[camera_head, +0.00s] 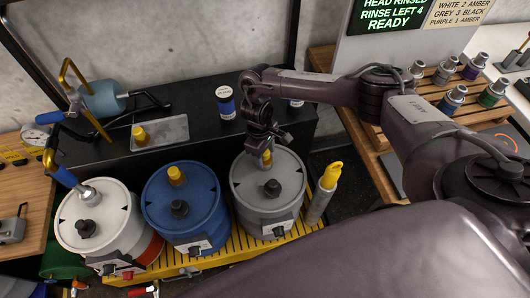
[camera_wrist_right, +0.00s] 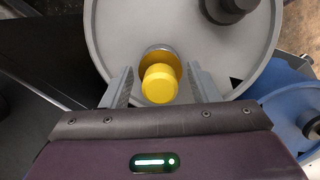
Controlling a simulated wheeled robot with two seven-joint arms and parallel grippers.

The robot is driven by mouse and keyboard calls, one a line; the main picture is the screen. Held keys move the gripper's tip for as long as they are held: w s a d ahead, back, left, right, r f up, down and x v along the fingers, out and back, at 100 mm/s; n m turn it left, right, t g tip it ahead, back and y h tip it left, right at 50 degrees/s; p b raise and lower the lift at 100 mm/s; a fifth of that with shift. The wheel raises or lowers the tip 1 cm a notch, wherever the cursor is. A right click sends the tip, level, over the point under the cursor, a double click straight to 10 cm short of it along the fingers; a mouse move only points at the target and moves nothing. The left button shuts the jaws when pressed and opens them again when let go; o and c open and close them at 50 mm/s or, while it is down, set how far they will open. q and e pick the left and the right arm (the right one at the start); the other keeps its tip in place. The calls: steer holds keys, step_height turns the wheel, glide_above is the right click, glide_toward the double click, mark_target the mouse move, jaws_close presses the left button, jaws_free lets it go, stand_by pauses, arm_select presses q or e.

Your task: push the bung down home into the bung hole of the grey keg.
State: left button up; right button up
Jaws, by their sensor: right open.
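The grey keg (camera_head: 290,165) stands at the right of the row of kegs, and its lid fills much of the right wrist view (camera_wrist_right: 115,30). A yellow bung (camera_wrist_right: 160,84) stands at the metal-rimmed bung hole (camera_wrist_right: 158,51) near the lid's edge. How deep it sits I cannot tell. In the head view, the bung (camera_head: 267,157) is partly hidden by my right gripper (camera_head: 262,150). That gripper is open above the lid, its fingers on either side of the bung with gaps showing in the wrist view (camera_wrist_right: 161,88). My left gripper is out of view.
A black cap (camera_head: 272,187) stands on the grey lid. The blue keg (camera_head: 200,190), with its own yellow bung (camera_head: 176,175), stands close to the left. A yellow-topped cylinder (camera_head: 323,190) stands close to the right. A metal tray (camera_head: 172,131) holds another yellow bung (camera_head: 139,135).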

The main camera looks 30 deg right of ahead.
steer(key=r, duration=0.2)
steer(key=r+p, duration=0.1)
steer(key=r, duration=0.5)
steer(key=shift+w+a+p, duration=0.25)
steer(key=shift+w+p, duration=0.05)
steer(key=shift+w, duration=0.1)
steer(key=shift+f, duration=0.15)
